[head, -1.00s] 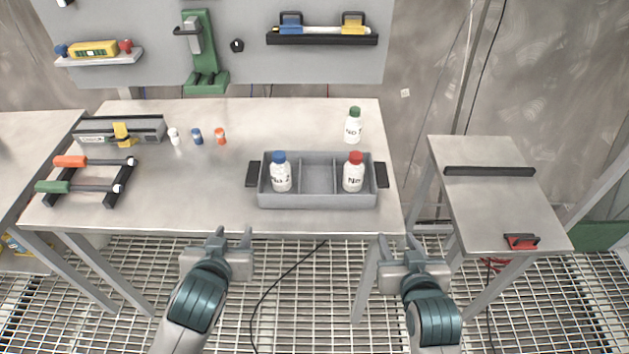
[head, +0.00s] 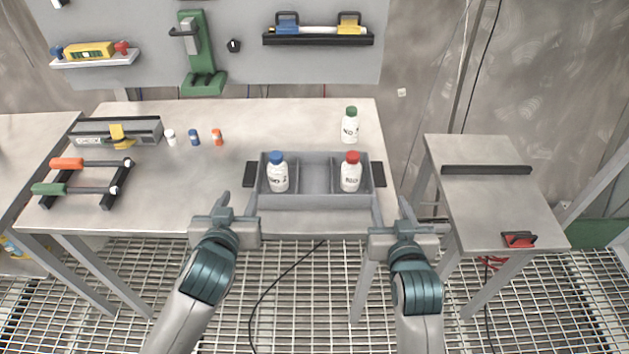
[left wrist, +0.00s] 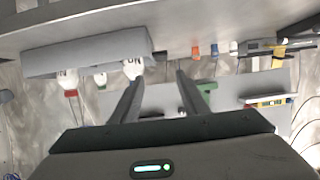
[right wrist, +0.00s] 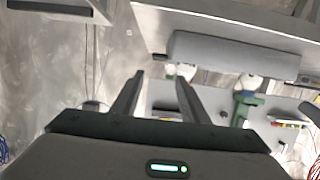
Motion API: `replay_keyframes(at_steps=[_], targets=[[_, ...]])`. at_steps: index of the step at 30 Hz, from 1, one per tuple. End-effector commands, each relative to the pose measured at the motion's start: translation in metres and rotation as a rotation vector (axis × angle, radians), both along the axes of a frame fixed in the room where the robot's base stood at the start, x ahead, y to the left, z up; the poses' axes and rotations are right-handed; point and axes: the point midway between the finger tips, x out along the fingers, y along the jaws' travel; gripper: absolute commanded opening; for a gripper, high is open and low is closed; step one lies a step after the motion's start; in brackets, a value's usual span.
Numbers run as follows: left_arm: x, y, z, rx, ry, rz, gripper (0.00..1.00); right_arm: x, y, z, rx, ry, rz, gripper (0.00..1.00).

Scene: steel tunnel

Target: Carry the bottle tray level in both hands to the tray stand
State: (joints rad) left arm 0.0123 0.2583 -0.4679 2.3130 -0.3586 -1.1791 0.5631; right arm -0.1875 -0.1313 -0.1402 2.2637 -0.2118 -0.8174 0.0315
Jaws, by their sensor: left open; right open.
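The grey bottle tray (head: 315,202) sits on the workbench near its front right edge, with a dark handle at each end. A blue-capped bottle (head: 278,177) stands in its left compartment and a red-capped bottle (head: 350,176) in its right one; the middle one is empty. My left gripper (head: 238,203) is open and empty, in front of the left handle (head: 250,174). My right gripper (head: 390,207) is open and empty, in front of the right handle (head: 378,174). The tray also shows in the left wrist view (left wrist: 80,56) and right wrist view (right wrist: 232,56).
A small side table (head: 500,205), seemingly the tray stand, has a black rail (head: 486,170) and a red clamp (head: 518,239). A gap separates it from the workbench (head: 180,205). A green-capped bottle (head: 350,128) stands behind the tray. Tools and small bottles occupy the left side.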

Motion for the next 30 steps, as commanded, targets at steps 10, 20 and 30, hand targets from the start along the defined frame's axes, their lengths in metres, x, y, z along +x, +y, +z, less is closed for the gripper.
replay_keyframes(at_steps=[10,20,30], targets=[[0.049,0.001,-0.02,0.004,0.001,0.001,0.41,0.051,0.0,-0.015,-0.001,-0.001,0.0,0.41],[0.1,0.001,-0.041,0.003,0.001,0.002,0.41,0.103,0.0,-0.031,0.0,0.0,-0.001,0.41],[0.137,0.001,-0.057,0.001,0.001,0.002,0.41,0.142,0.0,-0.043,-0.001,0.0,0.0,0.41]])
